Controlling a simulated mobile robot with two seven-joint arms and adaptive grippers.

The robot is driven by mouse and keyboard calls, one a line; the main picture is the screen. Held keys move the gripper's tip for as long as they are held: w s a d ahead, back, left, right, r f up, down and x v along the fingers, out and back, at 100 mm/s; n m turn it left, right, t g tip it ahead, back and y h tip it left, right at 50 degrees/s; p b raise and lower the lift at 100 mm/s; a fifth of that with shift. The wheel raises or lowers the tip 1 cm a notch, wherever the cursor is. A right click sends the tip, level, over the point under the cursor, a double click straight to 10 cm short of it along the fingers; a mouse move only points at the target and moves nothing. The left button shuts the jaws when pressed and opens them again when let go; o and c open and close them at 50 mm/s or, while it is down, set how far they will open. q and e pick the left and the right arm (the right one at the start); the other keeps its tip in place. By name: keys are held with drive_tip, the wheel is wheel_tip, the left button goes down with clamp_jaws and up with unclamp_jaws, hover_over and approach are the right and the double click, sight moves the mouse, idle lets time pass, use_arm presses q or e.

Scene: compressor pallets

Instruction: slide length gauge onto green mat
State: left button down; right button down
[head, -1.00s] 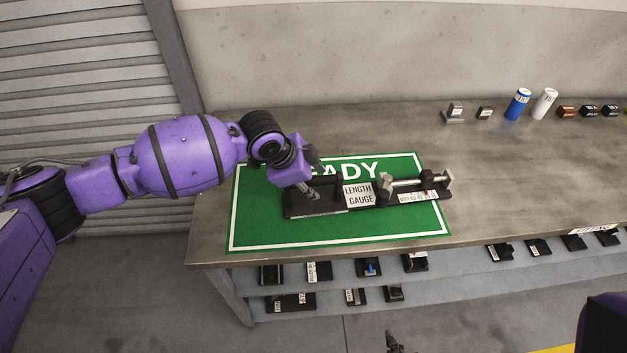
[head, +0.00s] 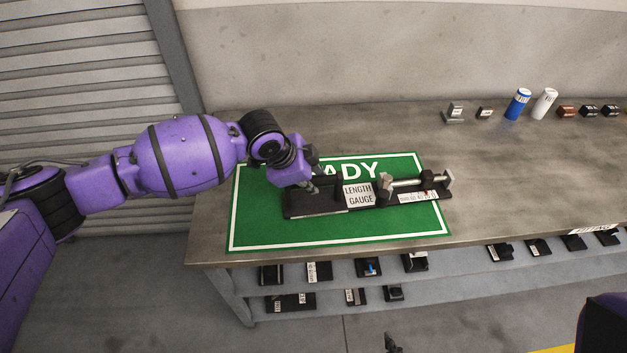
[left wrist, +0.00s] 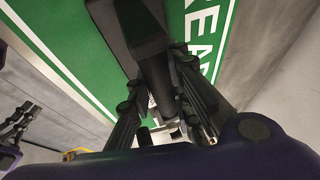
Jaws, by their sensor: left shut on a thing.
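The length gauge (head: 358,194) is a long black fixture with a white label and a metal clamp at its right end. It lies on the green mat (head: 262,228), with its right end reaching slightly past the mat's right border. My left gripper (head: 312,188) is at the gauge's left part. In the left wrist view, my left gripper's fingers (left wrist: 158,88) are shut on a black upright part of the gauge (left wrist: 148,40). The tip of my right gripper (head: 392,343) shows small at the bottom of the head view; its jaws are unclear.
The grey bench (head: 540,190) is bare right of the mat. A blue can (head: 517,104), a white can (head: 544,103) and several small blocks stand along its back. Several black fixtures sit on the shelves below the front edge. A wall stands behind.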

use_arm(q)
drive_tip(key=shift+a, duration=0.1)
drive_tip(key=shift+a, duration=0.25)
drive_tip(key=a, duration=0.4)
drive_tip(key=shift+a+p, duration=0.25)
drive_tip(key=shift+p, duration=0.1)
drive_tip(key=shift+s+a+f, duration=0.1)
drive_tip(key=shift+a+f, duration=0.1)
drive_tip(key=shift+a, duration=1.95)
use_arm(e)
drive_tip(key=shift+w+r, duration=0.6)
drive_tip(key=shift+r, duration=0.15)
use_arm(q)
drive_tip(key=shift+s+f, duration=0.1)
use_arm(e)
drive_tip(key=shift+d, duration=0.15)
use_arm(q)
drive_tip(key=c, duration=1.6)
unclamp_jaws()
drive_tip(key=shift+c, duration=0.2)
drive_tip(key=shift+o, duration=0.6)
